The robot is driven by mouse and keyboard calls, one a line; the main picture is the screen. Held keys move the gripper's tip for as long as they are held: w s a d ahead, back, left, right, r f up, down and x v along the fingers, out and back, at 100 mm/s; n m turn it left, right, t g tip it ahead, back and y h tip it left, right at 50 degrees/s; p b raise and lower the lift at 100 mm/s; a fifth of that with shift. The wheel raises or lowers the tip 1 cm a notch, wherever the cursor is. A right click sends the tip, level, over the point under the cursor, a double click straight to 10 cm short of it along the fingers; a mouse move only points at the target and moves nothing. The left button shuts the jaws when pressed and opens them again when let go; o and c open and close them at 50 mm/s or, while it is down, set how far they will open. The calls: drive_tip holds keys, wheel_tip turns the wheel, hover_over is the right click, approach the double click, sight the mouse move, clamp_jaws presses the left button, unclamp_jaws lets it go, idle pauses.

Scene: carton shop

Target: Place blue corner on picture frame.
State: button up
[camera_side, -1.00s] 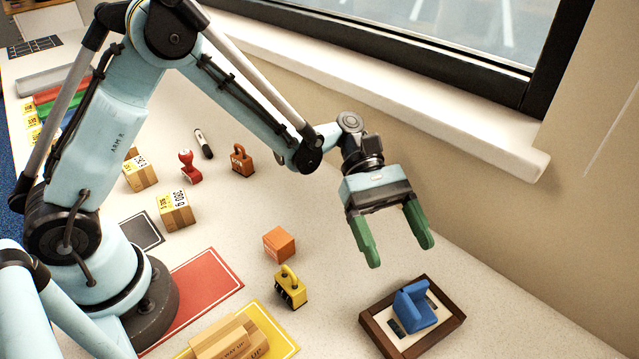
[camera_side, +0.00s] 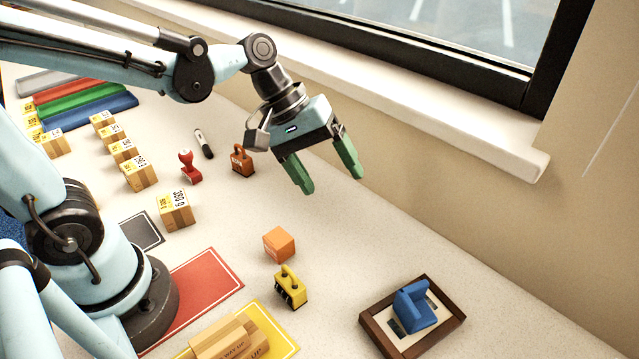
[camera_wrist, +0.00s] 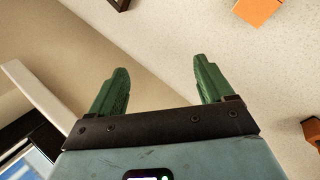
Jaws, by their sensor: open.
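The blue corner (camera_side: 413,306) rests on the picture frame (camera_side: 375,338), at the lower right in the side view. The frame has a dark brown border and a pale inside with dark patches, and it lies flat on the table. My gripper (camera_side: 335,185) is open and empty, raised above the table, up and to the left of the frame. In the wrist view my gripper (camera_wrist: 158,85) shows its two green fingers wide apart with nothing between them. A dark brown piece at the top edge of the wrist view may be the frame's edge.
An orange cube (camera_side: 279,244) and a yellow stamp (camera_side: 291,288) stand left of the frame. A brown padlock-shaped block (camera_side: 241,160), a red stamp (camera_side: 190,167) and several cartons (camera_side: 175,210) stand farther left. The window sill (camera_side: 430,115) runs behind. The table between cube and wall is clear.

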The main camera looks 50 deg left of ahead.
drive_tip(key=s+a+m+t+y, duration=0.4)
drive_tip(key=a+m, duration=0.3)
drive_tip(key=a, duration=0.3)
drive_tip(key=shift+r+y, duration=0.4)
drive_tip(key=shift+y, duration=0.3)
